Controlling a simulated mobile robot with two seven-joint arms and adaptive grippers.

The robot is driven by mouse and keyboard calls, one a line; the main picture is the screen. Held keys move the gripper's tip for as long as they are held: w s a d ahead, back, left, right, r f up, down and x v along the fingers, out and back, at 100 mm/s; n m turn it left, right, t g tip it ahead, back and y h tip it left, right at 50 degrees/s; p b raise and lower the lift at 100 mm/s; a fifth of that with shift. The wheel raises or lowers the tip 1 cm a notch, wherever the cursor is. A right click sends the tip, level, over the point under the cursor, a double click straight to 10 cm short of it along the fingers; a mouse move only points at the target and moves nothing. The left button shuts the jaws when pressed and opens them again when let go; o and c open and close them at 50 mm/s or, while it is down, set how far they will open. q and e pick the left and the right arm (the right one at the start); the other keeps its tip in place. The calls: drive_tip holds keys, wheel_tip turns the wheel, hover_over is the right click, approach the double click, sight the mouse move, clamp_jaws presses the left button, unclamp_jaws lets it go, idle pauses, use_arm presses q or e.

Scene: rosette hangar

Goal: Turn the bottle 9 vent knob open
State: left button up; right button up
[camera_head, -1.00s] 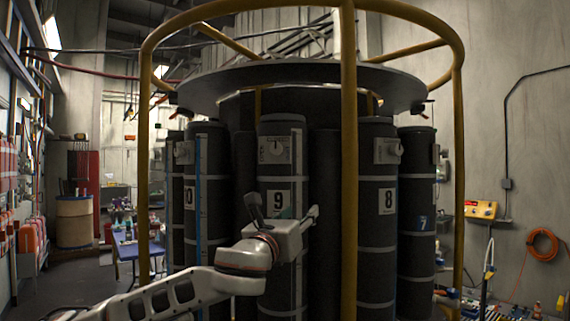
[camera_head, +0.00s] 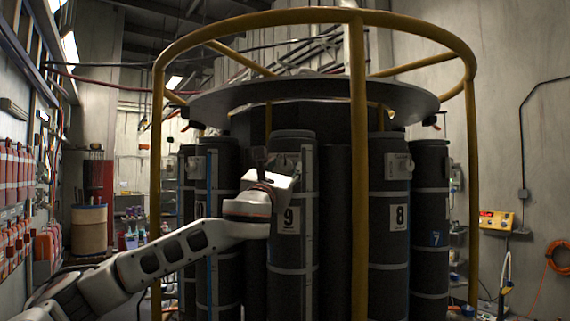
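Bottle 9 (camera_head: 291,258) is a tall dark cylinder with grey bands and a white "9" label (camera_head: 289,220), standing upright in the rosette. Its vent knob sits on the pale plate (camera_head: 287,161) near the top, and my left gripper mostly covers it. I cannot see which way the knob points. My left gripper (camera_head: 277,163) is in front of that plate, above the label, with its fingers towards the bottle. The fingers are small and dark against the bottle; I cannot tell their opening or whether they touch the knob. My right gripper is not in view.
Bottle 8 (camera_head: 388,250) with its own knob box (camera_head: 398,166) stands to the right, and bottle 7 (camera_head: 430,265) beyond it. A yellow frame (camera_head: 358,230) surrounds the bottles, with a post right of bottle 9. A dark round plate (camera_head: 325,98) overhangs them.

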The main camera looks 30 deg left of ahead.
use_arm(q)
drive_tip(key=shift+w+a+r, duration=0.15)
drive_tip(key=shift+w, duration=0.2)
drive_tip(key=c, duration=1.1)
drive_tip(key=shift+c, duration=0.2)
